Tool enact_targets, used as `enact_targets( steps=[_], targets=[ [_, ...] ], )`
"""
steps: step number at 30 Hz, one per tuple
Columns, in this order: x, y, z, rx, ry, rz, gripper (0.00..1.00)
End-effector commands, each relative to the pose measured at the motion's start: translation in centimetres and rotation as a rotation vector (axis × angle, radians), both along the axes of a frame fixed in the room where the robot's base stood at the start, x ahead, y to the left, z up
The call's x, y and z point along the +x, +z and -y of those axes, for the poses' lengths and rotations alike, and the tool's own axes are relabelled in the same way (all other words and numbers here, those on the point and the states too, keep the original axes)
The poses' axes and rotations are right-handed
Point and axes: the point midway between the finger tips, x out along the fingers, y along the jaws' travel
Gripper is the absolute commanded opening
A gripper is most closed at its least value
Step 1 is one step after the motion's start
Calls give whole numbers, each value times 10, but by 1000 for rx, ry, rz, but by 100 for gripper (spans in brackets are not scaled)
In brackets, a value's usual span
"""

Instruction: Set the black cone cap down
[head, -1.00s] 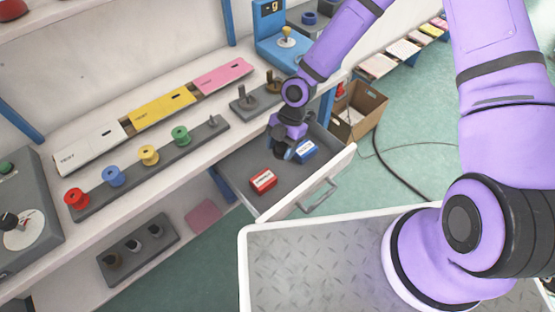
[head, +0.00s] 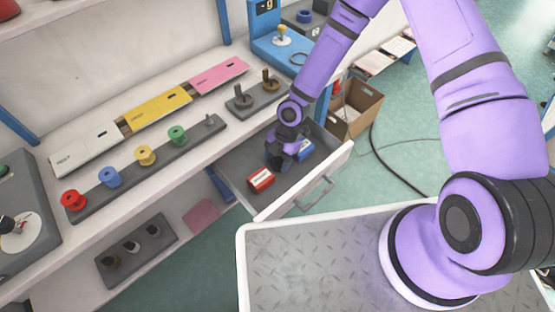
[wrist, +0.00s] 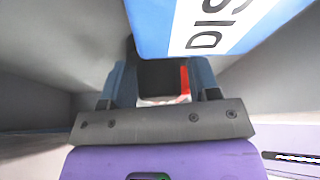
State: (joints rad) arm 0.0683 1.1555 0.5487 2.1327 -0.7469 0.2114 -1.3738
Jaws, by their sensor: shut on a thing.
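My gripper (head: 281,160) is down inside the open drawer (head: 237,181), between a red box and a blue box. In the wrist view, its two blue-grey fingers (wrist: 161,88) are shut on a dark thing, the black cone cap (wrist: 160,74). Only a dark face of the cap shows, so its tilt and whether it touches the drawer floor cannot be told. In the head view the gripper hides the cap.
The red box (head: 260,179) lies left of the gripper. The blue box (head: 305,149), close on its right, also looms large in the wrist view (wrist: 200,25). The drawer walls are close around. The workbench with spools (head: 177,134) stands behind.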

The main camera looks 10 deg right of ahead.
Motion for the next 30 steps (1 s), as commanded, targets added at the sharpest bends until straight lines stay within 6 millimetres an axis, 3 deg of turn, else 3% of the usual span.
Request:
enact_targets(
  steps=[1,4,16,30],
  targets=[
    [0,-1,0,-1,0,-1,60],
    [0,-1,0,0,0,0,81],
    [3,8,2,1,-2,1,81],
    [28,85,27,1,-3,2,81]
  ],
)
